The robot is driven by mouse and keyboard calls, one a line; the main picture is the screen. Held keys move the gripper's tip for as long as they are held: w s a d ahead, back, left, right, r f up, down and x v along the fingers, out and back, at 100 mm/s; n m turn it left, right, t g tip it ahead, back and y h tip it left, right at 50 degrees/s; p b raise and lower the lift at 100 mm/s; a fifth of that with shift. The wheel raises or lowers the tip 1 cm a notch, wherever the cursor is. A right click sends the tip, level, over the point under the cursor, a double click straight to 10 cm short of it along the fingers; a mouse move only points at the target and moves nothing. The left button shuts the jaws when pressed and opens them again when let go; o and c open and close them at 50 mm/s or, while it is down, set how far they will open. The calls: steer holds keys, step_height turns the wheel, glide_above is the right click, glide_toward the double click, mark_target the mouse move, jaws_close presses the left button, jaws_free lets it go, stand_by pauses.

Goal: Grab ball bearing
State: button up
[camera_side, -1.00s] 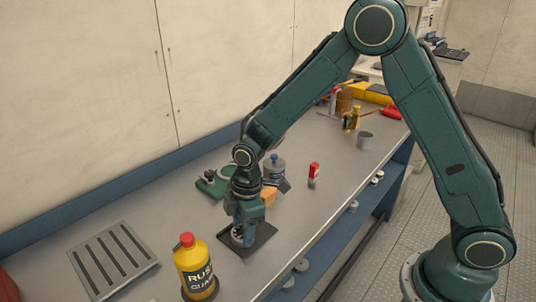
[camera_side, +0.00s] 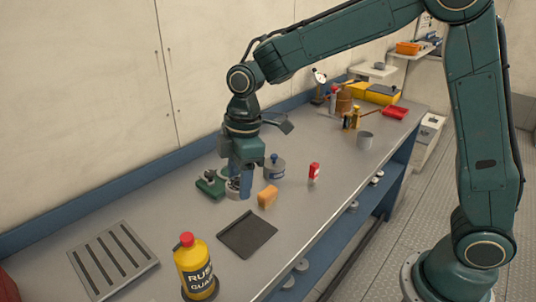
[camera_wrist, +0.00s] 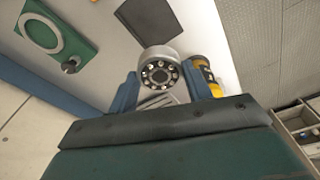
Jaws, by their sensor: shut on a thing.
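The ball bearing (camera_wrist: 159,71) is a silver ring with several balls around its face. In the wrist view it sits between the two blue fingers of my gripper (camera_wrist: 160,92), which is shut on it. In the side view my gripper (camera_side: 240,188) points down and holds the bearing (camera_side: 233,188) above the bench, partly hidden by a finger. The dark square pad (camera_side: 247,234) lies bare on the bench, below and to the right of the gripper in that view; it also shows in the wrist view (camera_wrist: 149,28).
A yellow bottle (camera_side: 194,268) and slotted plate (camera_side: 112,258) are at the front.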

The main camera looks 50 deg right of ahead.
steer(key=shift+r, duration=2.75)
steer(key=shift+w, duration=0.1)
